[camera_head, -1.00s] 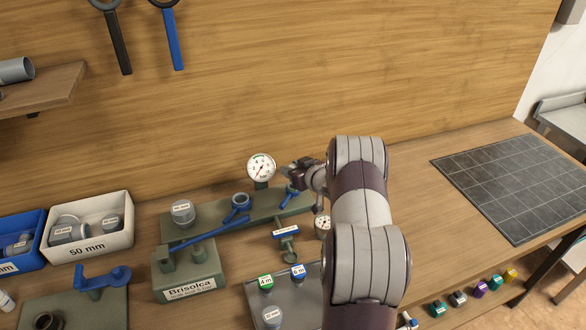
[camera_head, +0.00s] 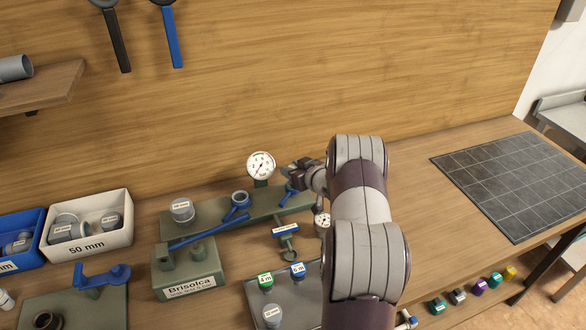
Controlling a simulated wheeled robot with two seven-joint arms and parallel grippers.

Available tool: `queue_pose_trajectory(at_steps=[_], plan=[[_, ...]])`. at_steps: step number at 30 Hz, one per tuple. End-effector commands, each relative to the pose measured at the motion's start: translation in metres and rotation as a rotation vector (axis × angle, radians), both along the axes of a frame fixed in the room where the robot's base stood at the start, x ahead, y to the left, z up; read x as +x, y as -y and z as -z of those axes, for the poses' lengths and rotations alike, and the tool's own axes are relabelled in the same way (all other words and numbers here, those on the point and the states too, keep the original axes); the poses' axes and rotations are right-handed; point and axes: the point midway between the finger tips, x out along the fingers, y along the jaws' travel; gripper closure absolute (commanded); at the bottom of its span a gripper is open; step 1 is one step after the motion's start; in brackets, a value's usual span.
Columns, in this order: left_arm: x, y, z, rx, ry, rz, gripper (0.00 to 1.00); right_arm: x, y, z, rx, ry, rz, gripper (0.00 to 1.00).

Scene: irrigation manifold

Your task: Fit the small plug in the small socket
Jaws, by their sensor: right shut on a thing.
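My right gripper (camera_head: 297,172) is above the right end of the green manifold base (camera_head: 262,206), just right of the pressure gauge. It is shut on a small greyish piece (camera_head: 283,170), apparently the small plug, mostly hidden by the fingers. A short blue fitting (camera_head: 289,189) stands on the base just below the gripper. It may be the small socket, but its opening is not clear. The held piece looks apart from it. A wider blue ring-shaped socket (camera_head: 240,198) is further left. My left gripper is not in view.
The round gauge (camera_head: 261,165) stands close to my gripper's left. A grey capped fitting (camera_head: 182,210) is on the base's left end. A tray (camera_head: 255,297) with green, blue and grey-capped pieces lies in front. A white 50 mm bin (camera_head: 88,245) is at left.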

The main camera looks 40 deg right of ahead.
Motion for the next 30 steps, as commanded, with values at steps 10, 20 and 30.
queue_pose_trajectory(at_steps=[10,20,30], plan=[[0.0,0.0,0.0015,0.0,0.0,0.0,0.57,0.0,0.0,0.0022,0.0,0.0,0.0,1.0],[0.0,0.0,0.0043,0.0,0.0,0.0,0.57,0.0,0.0,0.0078,0.0,0.001,0.0,1.0],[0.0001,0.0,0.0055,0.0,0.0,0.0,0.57,-0.0001,-0.0001,0.0096,0.0,0.0,0.0,1.0]])
